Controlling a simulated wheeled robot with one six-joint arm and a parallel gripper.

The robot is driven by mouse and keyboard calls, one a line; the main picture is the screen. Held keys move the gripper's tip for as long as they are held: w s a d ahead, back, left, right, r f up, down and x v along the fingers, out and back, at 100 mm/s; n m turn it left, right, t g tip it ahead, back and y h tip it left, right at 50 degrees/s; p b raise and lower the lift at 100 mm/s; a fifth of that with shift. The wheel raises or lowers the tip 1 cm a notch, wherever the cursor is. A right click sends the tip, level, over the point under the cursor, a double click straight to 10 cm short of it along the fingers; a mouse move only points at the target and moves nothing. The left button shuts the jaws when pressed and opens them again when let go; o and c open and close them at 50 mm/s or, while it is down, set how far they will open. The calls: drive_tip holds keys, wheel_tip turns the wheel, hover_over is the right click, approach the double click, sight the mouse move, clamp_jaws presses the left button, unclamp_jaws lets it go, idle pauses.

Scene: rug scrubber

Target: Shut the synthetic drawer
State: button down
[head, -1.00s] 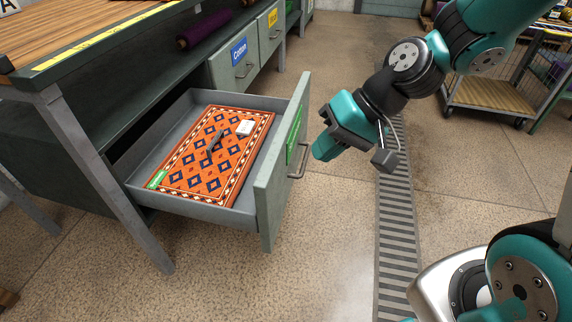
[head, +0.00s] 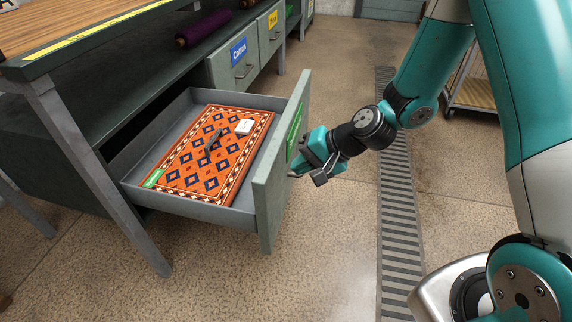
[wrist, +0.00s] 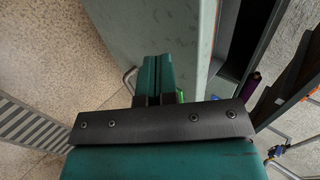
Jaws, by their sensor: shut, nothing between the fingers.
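The drawer with the green label (head: 276,165) is pulled out from under the workbench. A patterned orange rug sample (head: 190,170) lies inside it, with a dark tool (head: 213,141) and a small white object (head: 244,126) on top. My gripper (head: 300,163) is shut and empty, in front of the drawer's outer face near its handle. In the wrist view my closed teal fingers (wrist: 157,72) overlap the grey drawer front (wrist: 135,35). A bit of the handle (wrist: 128,78) shows beside them. I cannot tell whether the fingers touch the front. The label's text is unreadable.
The workbench (head: 100,38) stands at the left, with its leg (head: 95,165) beside the drawer. Closed drawers labelled Cotton (head: 238,62) and yellow (head: 272,30) are farther back. A wheeled cart (head: 470,85) stands at the back right. The floor right of the drawer is open.

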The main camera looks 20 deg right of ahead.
sight(275, 165)
drive_tip(key=a, duration=0.1)
drive_tip(key=w+a, duration=0.1)
drive_tip(key=a, duration=0.1)
drive_tip(key=shift+w+r, duration=0.15)
drive_tip(key=shift+w, duration=0.15)
drive_tip(key=shift+w, duration=0.1)
